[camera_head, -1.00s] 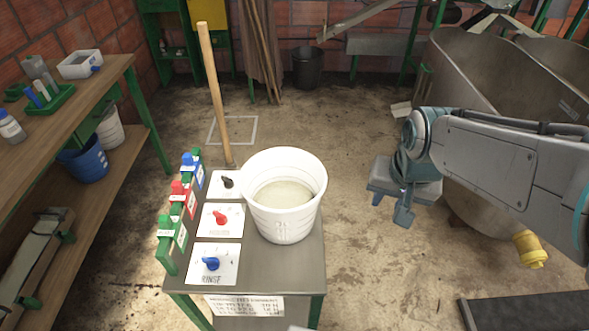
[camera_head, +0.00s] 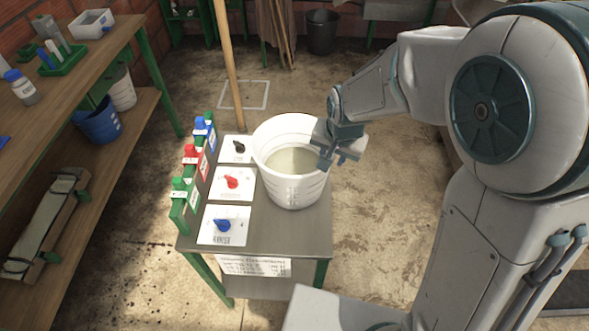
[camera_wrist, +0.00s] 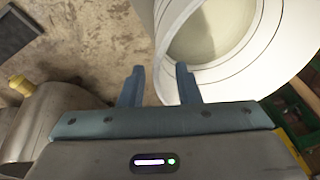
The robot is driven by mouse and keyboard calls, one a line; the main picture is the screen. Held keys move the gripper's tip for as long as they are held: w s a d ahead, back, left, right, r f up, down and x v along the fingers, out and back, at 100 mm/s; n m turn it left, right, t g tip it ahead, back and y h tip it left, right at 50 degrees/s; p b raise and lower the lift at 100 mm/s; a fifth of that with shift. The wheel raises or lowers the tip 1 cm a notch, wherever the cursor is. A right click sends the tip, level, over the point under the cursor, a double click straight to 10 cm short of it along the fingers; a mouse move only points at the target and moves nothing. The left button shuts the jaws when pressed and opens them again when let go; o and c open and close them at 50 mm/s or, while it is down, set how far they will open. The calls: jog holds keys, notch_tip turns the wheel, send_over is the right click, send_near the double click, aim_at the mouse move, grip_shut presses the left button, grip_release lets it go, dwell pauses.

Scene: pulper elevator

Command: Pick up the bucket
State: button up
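The white bucket (camera_head: 292,192) stands upright on the right part of a small metal table (camera_head: 262,228), with cloudy pale liquid (camera_head: 292,161) inside. My gripper (camera_head: 336,160) is at the right side of the bucket's rim in the head view, its fingers pointing down. In the wrist view my gripper (camera_wrist: 159,70) has its two fingers spread apart with nothing clamped between them. The bucket (camera_wrist: 173,30) shows there beyond the fingers, its wall partly between them and the right finger overlapping its rim. I cannot tell whether the fingers touch it.
White cards with a black knob (camera_head: 238,147), red knob (camera_head: 232,182) and blue knob (camera_head: 222,225) lie left of the bucket. A wooden pole (camera_head: 228,70) stands behind. A workbench (camera_head: 95,60) is at left.

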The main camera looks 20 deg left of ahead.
jog(key=shift+w+x, duration=0.25)
jog(key=shift+x, duration=1.25)
jog(key=shift+w+x, duration=0.2)
jog(key=shift+x, duration=1.35)
jog(key=shift+d+r, duration=0.1)
jog(key=shift+r, duration=0.05)
grip_shut()
